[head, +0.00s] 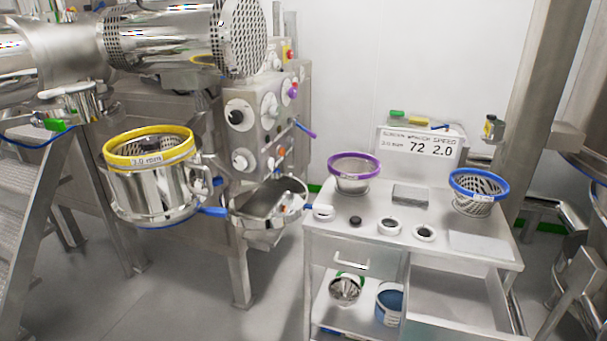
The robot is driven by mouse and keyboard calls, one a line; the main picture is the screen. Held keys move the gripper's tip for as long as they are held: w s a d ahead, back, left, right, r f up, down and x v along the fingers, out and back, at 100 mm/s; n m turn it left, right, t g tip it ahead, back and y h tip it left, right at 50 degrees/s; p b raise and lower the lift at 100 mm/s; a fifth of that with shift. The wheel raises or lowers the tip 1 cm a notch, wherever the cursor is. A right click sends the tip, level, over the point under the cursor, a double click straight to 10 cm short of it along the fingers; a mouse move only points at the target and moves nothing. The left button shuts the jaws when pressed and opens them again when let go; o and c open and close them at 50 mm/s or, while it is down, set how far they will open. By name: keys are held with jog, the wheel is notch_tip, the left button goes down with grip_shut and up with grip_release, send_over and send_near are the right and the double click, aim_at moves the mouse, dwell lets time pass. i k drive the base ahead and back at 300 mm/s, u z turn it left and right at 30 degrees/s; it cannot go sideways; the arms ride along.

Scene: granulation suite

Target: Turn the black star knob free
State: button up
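A small black round piece (355,221) lies on the steel cart top (375,250); it is too small to tell whether it is star-shaped. On the machine's steel panel, a round white fitting with a dark centre (236,117) faces me; I cannot tell whether it is a star knob. A steel housing with a yellow ring (148,147) hangs at the left of the machine, with a blue-handled lever (211,211) at its lower right. No thing in view is clearly a black star knob. My gripper is not in view.
The cart carries a purple-ringed screen (354,168), a blue-ringed screen (478,188), several small white rings and a sign (418,147). Its drawer (455,300) is open towards me. A steel chute (268,208) stands between machine and cart. Stair rails (40,220) stand at left.

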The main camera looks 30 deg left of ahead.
aim_at(150, 145)
jog(key=u, duration=1.8)
jog(key=k, duration=0.25)
jog(key=u, duration=0.7)
jog(key=i, duration=1.2)
jog(key=z, duration=0.45)
